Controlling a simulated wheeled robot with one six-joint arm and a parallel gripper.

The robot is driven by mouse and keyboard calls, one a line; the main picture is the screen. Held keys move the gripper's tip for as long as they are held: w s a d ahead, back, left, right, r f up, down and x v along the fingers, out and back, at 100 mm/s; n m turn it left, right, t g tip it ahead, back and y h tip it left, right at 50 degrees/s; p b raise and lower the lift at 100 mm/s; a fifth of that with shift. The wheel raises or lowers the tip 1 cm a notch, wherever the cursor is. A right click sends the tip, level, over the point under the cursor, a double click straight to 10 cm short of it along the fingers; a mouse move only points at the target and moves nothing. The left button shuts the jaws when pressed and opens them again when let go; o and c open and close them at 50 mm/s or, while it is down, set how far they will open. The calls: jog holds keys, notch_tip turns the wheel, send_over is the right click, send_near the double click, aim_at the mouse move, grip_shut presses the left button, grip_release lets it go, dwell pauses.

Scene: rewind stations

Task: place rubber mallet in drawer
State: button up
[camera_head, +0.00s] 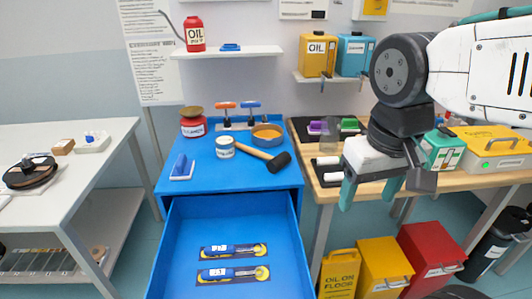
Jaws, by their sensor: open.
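The rubber mallet (262,155) lies on top of the blue cabinet (225,180). Its black head is near the cabinet's right edge and its wooden handle points back left. The drawer (180,268) below is pulled open toward me. Two blue-handled tools (232,250) lie flat inside it, on marked patches near the front. My gripper (372,190) hangs with its teal fingers apart and empty. In the picture it is to the right of the mallet and the drawer, in front of the wooden bench.
The cabinet top also holds a blue brush-like item (182,168), a white tin (225,147), a red jar (193,125) and a bowl (267,135). A white table (90,150) stands left. Yellow and red bins (383,265) stand below the bench (480,162). The drawer's rear floor looks clear.

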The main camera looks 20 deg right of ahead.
jog(key=w+m+h, duration=0.1)
jog(key=w+m, duration=0.2)
jog(key=w, duration=0.7)
jog(key=m+h, duration=0.3)
jog(key=m, duration=0.4)
send_over(282, 154)
jog(key=s+a, duration=0.1)
jog(key=a, duration=0.1)
jog(key=shift+t, duration=0.3)
jog(key=f, duration=0.9)
jog(key=shift+s+a+f, duration=0.2)
jog(key=shift+f, duration=0.2)
jog(key=shift+w+d+f, duration=0.1)
jog(key=shift+w+f, duration=0.05)
jog(key=shift+f, duration=0.2)
jog(key=x, duration=0.7)
jog(key=c, duration=1.4)
